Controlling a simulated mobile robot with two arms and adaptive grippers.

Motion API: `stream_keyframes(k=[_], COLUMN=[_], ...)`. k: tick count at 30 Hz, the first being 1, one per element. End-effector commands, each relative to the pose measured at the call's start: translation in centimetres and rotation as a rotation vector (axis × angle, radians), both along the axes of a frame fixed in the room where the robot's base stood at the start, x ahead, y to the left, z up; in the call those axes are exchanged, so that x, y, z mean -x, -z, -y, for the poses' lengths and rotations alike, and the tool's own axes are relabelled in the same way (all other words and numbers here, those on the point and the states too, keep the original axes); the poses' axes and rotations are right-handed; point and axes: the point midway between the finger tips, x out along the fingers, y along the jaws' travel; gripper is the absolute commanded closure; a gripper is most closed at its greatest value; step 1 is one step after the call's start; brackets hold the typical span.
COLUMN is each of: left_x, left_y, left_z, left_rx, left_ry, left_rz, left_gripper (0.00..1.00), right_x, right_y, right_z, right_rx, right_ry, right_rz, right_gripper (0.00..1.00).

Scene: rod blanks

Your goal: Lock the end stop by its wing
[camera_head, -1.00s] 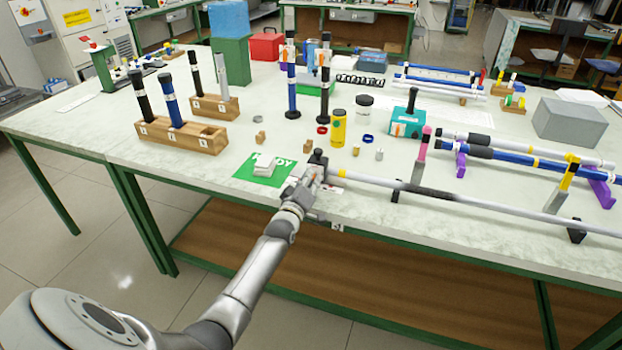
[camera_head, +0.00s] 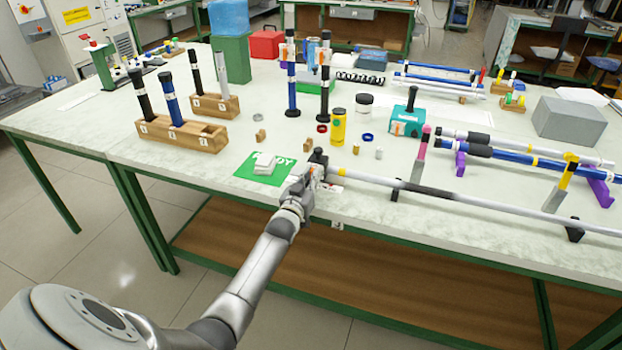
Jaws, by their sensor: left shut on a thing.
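The end stop (camera_head: 318,157) is a dark block at the left end of a long grey rod (camera_head: 370,180), near the table's front edge. My left gripper (camera_head: 313,174) reaches in from the front and is shut at the end stop, on what seems to be its wing. The wing and fingertips are small and mostly hidden by the gripper, so the wing's angle cannot be told. My right gripper is not in view.
A yellow bottle (camera_head: 338,128) and small loose parts stand behind. A wooden rack (camera_head: 186,136) with upright rods is at the left.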

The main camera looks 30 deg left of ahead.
Motion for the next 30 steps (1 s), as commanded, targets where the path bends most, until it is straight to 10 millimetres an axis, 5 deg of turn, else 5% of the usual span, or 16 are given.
stream_keyframes(k=[22,23,27,30], left_x=[0.08,0.08,0.06,0.04], left_y=[0.29,0.29,0.22,0.15], left_z=[0.05,0.05,0.04,0.03], left_rx=[-0.083,-0.083,-0.083,-0.082], left_ry=[0.000,0.000,0.000,0.000], left_rz=[-0.025,-0.025,-0.024,-0.023], left_gripper=[1.00,0.88,0.70,0.69], right_x=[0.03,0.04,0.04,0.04], right_y=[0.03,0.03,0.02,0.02], right_z=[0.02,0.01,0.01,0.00], right_rx=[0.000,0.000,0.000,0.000], right_ry=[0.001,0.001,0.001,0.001], right_rz=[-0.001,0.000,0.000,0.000], right_gripper=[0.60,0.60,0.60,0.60])
